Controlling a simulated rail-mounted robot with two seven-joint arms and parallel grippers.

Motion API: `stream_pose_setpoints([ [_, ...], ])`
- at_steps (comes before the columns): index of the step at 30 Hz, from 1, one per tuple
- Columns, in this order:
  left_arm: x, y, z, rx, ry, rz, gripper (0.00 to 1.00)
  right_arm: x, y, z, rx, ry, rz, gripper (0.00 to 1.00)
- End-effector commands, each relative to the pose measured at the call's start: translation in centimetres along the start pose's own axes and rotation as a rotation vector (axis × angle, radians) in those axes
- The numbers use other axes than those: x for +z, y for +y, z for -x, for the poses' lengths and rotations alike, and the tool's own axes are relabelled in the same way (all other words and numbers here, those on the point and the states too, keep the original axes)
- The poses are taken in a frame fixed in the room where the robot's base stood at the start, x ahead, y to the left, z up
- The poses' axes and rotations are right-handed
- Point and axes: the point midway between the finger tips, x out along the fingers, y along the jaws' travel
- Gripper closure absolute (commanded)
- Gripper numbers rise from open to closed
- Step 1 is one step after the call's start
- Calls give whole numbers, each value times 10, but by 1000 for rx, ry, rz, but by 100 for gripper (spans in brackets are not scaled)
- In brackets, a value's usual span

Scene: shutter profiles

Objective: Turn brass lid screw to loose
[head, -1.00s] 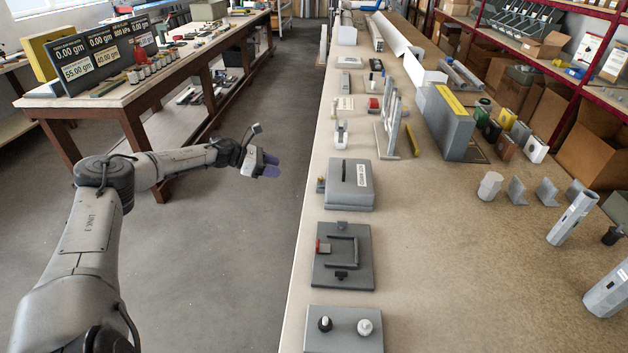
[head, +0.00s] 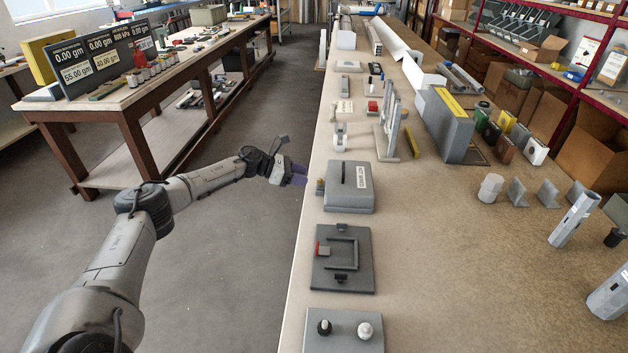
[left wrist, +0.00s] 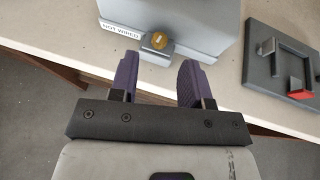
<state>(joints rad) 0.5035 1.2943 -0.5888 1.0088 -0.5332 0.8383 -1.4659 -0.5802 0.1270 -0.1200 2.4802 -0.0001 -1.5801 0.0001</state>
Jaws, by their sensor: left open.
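The brass lid screw (left wrist: 159,40) is a round brass head with a slot, set in a small grey block on the side of a grey box (left wrist: 195,22). A label on the box reads "NOT WIRED". In the head view the screw (head: 320,187) is a small brass spot at the left side of the grey box (head: 350,200). My left gripper (left wrist: 160,70) is open, its two purple fingers apart and empty, pointing at the screw with a gap between. My right gripper is not in view.
A grey plate with a U-shaped bar and red block (head: 323,248) lies nearer than the box. A panel with black and white knobs (head: 345,330) is nearer still. Upright grey plates (head: 387,125) stand beyond the box. The aisle floor on the left is clear.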

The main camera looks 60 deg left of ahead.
Motion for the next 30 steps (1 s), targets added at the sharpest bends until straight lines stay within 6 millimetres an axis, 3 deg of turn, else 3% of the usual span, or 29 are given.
stream_pose_setpoints([
  [6,0,0,-28,-1,-2,0,56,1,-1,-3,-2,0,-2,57],
  [12,0,0,-43,0,-1,0,56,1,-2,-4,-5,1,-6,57],
  [26,0,0,-48,0,0,0,56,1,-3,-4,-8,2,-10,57],
  [30,0,0,-48,0,0,0,70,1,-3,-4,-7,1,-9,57],
])
